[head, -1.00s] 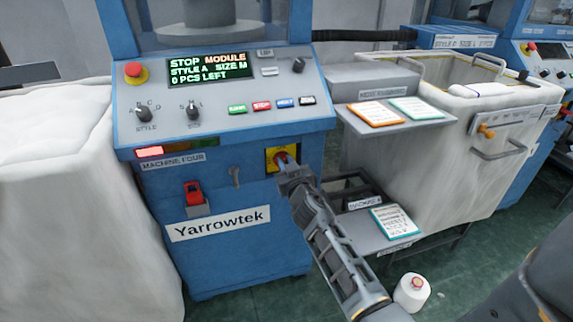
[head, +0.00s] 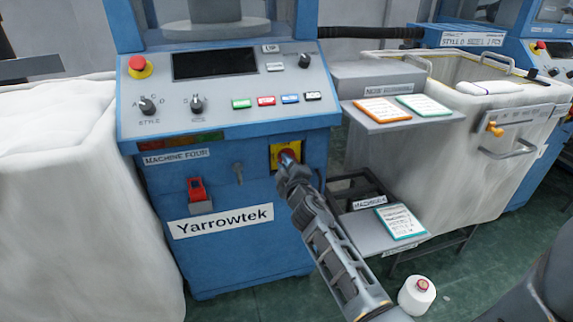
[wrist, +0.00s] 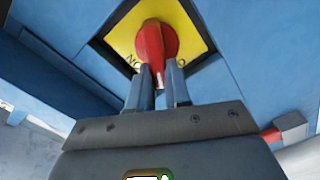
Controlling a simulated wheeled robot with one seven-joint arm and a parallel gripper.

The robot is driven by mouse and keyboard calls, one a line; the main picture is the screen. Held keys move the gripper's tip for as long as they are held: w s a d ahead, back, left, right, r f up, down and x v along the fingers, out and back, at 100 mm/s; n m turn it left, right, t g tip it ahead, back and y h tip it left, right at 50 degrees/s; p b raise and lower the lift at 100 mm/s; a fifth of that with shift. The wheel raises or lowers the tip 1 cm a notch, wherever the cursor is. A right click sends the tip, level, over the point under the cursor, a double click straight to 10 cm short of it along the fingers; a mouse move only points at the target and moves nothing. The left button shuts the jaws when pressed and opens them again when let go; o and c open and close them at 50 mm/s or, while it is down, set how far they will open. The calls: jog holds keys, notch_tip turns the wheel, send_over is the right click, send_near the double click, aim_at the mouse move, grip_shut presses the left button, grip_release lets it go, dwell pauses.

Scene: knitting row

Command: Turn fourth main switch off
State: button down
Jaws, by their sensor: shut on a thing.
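The main switch is a red rotary knob (wrist: 152,42) on a yellow plate (wrist: 190,22) on the front of the blue machine (head: 240,265) labelled "Machine Four". My gripper (wrist: 161,80) is shut on the red knob. In the head view my gripper (head: 288,168) reaches the yellow plate (head: 275,156) from below right and hides part of the knob. The machine's display (head: 215,64) is dark, and the strip of coloured lamps (head: 180,142) below the panel is unlit. Lettering on the yellow plate is partly hidden by the knob and fingers.
A red emergency button (head: 139,67), selector knobs and coloured buttons sit on the panel above. A small red lever (head: 196,188) and a key (head: 238,173) are left of my gripper. A shelf with cards (head: 382,111) and a yarn cone (head: 417,294) are at right.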

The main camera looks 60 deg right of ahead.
jog(key=n, duration=0.2)
jog(key=f+n, duration=0.1)
jog(key=n, duration=0.2)
jog(key=shift+w+a+n, duration=0.1)
jog(key=shift+w+n, duration=0.05)
jog(key=shift+n, duration=0.15)
dwell(0.4)
jog(key=c, duration=1.1)
grip_release()
jog(key=shift+o, duration=0.2)
jog(key=b+v, duration=0.2)
jog(key=v, duration=0.5)
jog(key=shift+s+a, duration=0.25)
jog(key=shift+s, duration=0.05)
